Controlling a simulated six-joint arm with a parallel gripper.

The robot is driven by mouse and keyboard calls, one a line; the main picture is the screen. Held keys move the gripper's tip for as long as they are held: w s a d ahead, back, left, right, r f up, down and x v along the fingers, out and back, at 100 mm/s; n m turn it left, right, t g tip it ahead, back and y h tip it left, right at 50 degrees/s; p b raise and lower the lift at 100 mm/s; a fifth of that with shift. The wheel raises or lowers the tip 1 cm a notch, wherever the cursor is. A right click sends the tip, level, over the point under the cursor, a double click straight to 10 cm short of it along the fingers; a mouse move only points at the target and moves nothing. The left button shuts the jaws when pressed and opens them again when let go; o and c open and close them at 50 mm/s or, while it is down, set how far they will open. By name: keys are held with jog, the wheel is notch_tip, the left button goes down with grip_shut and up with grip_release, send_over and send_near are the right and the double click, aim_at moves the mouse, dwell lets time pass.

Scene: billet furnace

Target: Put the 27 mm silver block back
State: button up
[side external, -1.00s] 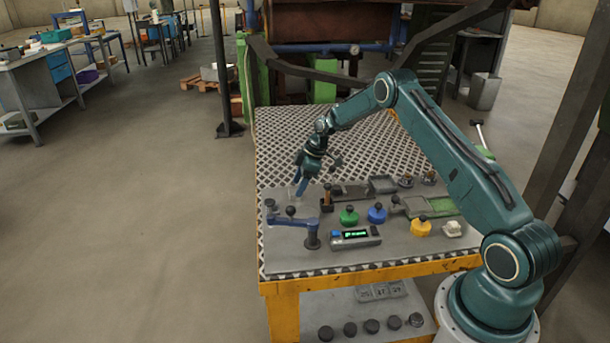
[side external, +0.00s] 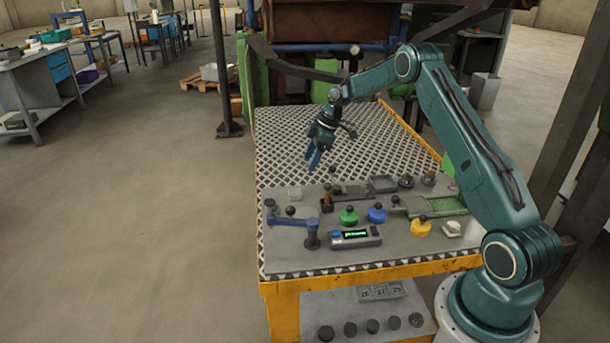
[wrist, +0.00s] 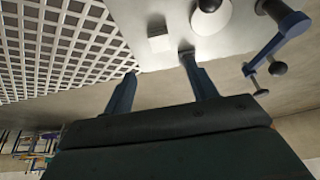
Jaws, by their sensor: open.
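A small pale silver block (side external: 295,194) sits on the grey panel (side external: 285,262) near its far left corner. It also shows in the wrist view (wrist: 160,38), on the panel beyond my fingertips. Its size cannot be read. My gripper (side external: 312,160) is open and empty, up and slightly right of the block in the side view. In the wrist view both fingers of my gripper (wrist: 158,64) are spread with clear space between them. A second pale block (side external: 453,229) sits at the panel's right. A tray with numbered plates (side external: 382,290) lies on the lower shelf.
A blue lever (side external: 295,220), green (side external: 349,216), blue (side external: 377,213) and yellow knobs (side external: 421,228), and a lit display (side external: 356,236) stand on the panel. Behind it the white lattice surface (side external: 300,130) is clear. Several dark discs (side external: 372,326) line the lower shelf.

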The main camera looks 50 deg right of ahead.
dwell(0.3)
jog(key=s+a+r+m+h, duration=0.1)
jog(key=s+a+r, duration=0.35)
jog(key=r, duration=0.25)
jog(key=s+a+r+m, duration=0.2)
jog(key=s+a+r, duration=0.2)
jog(key=a+r, duration=0.25)
jog(key=s+a+r+m+h, duration=0.1)
jog(key=s+a+r, duration=0.35)
jog(key=r, duration=0.35)
jog(key=s+a+m+t, duration=0.1)
jog(key=s+a, duration=0.3)
jog(key=s, duration=0.8)
jog(key=s+a+m+t+h, duration=0.1)
jog(key=s+a+m, duration=0.3)
jog(key=s, duration=0.8)
jog(key=shift+s+a+r, duration=0.2)
jog(key=shift+a+r, duration=0.1)
jog(key=shift+a, duration=0.05)
